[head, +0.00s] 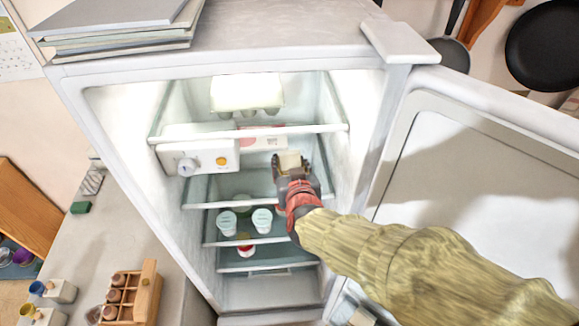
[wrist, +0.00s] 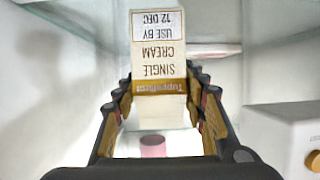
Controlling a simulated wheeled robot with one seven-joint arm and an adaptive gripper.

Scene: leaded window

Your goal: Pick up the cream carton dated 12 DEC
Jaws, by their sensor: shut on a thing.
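The cream carton (wrist: 158,60) is in the wrist view, its label upside down and reading "SINGLE CREAM, USE BY 12 DEC". My gripper (wrist: 160,100) is shut on it, with a dark finger on each side of the carton. In the head view my gripper (head: 291,170) is inside the open fridge, at the right of an upper shelf. The top of the carton (head: 290,160) shows between the fingers there; its lower part is hidden by my gripper. I cannot tell whether the carton touches the shelf.
A white control box with a yellow knob (head: 221,161) is left of my gripper. Two pale tubs (head: 262,221) stand on a lower shelf. An egg box (head: 246,92) is on the top shelf. The open fridge door (head: 480,170) is at the right.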

